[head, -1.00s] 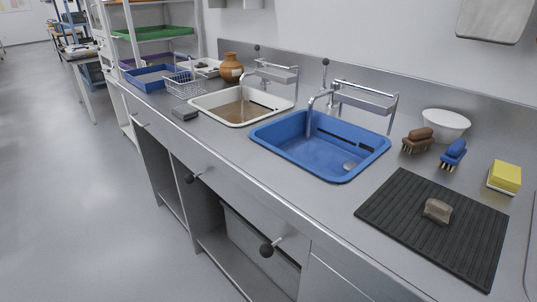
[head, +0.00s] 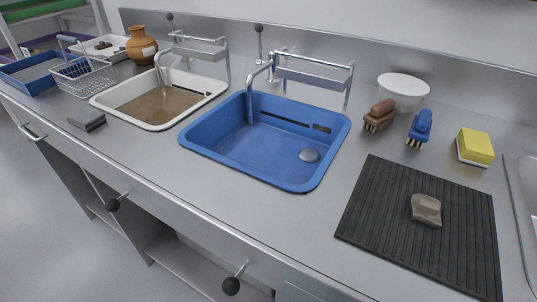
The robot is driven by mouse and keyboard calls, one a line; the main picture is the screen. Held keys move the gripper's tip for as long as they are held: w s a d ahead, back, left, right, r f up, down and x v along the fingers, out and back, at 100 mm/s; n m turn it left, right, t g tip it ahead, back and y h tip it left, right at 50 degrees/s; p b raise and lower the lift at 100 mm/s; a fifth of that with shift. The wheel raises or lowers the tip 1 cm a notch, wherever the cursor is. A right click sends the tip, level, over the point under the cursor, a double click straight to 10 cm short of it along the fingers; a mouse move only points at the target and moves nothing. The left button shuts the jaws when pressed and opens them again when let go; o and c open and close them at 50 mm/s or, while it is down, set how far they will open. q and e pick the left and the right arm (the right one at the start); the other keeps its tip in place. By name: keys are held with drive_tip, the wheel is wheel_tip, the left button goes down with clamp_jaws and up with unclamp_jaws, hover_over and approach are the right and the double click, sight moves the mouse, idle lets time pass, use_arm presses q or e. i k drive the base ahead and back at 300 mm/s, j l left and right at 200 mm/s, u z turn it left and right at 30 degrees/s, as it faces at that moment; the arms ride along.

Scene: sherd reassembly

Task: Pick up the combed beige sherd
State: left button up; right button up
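A small grey-beige sherd (head: 426,210) lies on the black ribbed mat (head: 376,211) at the right of the counter in the head view. It looks like a rough block; I cannot make out combing on it at this size. No other sherd is clear on the counter near it. Neither of my grippers shows in the head view.
A blue basin (head: 215,134) and a white basin with brown water (head: 122,107) are set in the steel counter, with taps behind. A brown brush (head: 379,116), blue brush (head: 420,128), yellow sponge (head: 475,147) and white bowl (head: 403,90) stand behind the mat. A wire basket (head: 84,77) is far left.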

sight(425, 209)
drive_tip(key=k+j, duration=0.1)
drive_tip(key=k, duration=0.35)
drive_tip(key=k+j, duration=0.1)
drive_tip(key=k, duration=0.3)
